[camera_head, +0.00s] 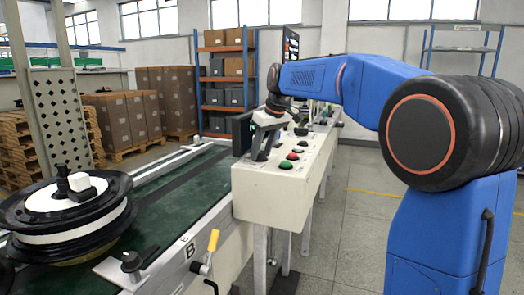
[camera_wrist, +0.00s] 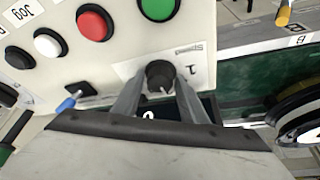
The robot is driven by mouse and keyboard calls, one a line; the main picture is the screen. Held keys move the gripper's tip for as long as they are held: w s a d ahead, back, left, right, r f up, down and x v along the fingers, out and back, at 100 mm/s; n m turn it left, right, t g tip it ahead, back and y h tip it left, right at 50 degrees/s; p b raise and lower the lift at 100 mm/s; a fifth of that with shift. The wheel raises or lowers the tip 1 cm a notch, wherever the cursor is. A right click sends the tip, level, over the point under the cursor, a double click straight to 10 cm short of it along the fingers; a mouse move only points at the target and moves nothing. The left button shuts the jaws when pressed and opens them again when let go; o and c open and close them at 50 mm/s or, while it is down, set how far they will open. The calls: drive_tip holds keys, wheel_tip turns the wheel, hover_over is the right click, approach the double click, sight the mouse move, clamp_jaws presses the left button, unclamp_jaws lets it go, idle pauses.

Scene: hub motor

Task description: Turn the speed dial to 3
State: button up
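The speed dial is a small black knob (camera_wrist: 160,76) on a white label of the pale control panel (camera_wrist: 110,62), in the middle of the wrist view. A light pointer mark shows on the knob, and a "1" is printed beside it. My gripper (camera_wrist: 158,88) has its two grey fingers on either side of the knob, with slim gaps seeming to show between fingers and knob. I cannot tell whether either finger touches it. In the head view my gripper (camera_head: 261,154) is down at the panel's near left part, hiding the dial.
A red button (camera_wrist: 94,23), a green button (camera_wrist: 159,6) and a white button (camera_wrist: 49,43) lie close to the dial. A dark display (camera_head: 241,132) stands beside my gripper. A conveyor (camera_head: 178,196) carrying a wheel hub (camera_head: 72,205) runs along the left.

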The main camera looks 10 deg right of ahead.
drive_tip(key=c, duration=0.6)
drive_tip(key=shift+m+t, duration=0.3)
drive_tip(key=shift+m, duration=0.5)
drive_tip(key=shift+c, duration=0.2)
drive_tip(key=o, duration=1.1)
drive_tip(key=shift+c, duration=0.2)
drive_tip(key=shift+r, duration=0.15)
drive_tip(key=v, duration=1.7)
drive_tip(key=shift+a+r, duration=0.2)
drive_tip(key=shift+a, duration=0.15)
